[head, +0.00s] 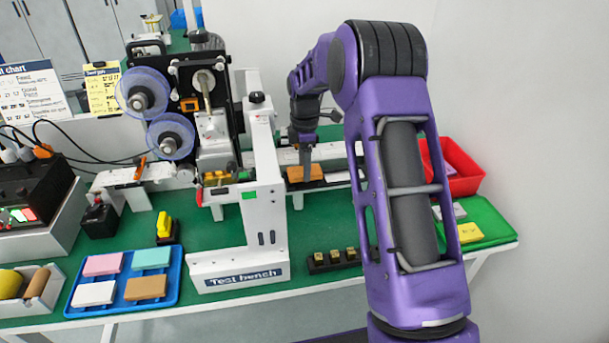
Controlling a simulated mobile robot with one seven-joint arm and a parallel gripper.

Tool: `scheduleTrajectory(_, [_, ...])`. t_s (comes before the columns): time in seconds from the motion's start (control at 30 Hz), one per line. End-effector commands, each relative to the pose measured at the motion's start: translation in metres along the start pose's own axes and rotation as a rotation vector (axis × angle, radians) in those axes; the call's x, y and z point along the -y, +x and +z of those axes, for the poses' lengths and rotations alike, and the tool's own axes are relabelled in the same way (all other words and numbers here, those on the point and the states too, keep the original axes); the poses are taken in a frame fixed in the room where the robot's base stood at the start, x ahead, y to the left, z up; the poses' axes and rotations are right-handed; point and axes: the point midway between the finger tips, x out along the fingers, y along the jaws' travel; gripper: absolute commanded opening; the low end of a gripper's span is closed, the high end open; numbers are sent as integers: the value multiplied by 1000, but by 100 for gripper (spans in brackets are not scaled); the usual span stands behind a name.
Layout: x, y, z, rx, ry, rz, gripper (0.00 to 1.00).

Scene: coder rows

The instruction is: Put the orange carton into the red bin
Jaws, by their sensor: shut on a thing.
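The orange carton (317,172) lies at the conveyor strip just right of the white test bench machine. My gripper (306,172) points down at it and is shut on it, with a finger showing against its near side. I cannot tell if the carton is lifted off the surface. The red bin (470,181) stands at the right end of the green table, partly hidden behind my purple arm. Something purple lies inside it.
The white machine (262,165) with blue reels stands close left of my gripper. A green tray (487,221) with a yellow box (470,233) sits in front of the red bin. A blue tray (170,262) holds several boxes at left. A dark holder (333,260) stands at the front edge.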

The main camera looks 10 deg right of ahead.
Motion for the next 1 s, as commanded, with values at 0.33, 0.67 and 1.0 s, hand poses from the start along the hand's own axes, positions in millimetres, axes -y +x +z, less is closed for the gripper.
scheduleTrajectory(0.33, [0, -24, 0, 0, 0, 1, 34])
scheduleTrajectory(0.67, [0, -35, 0, 0, 0, 0, 34])
scheduleTrajectory(1.0, [0, -35, 0, 0, 0, 0, 34])
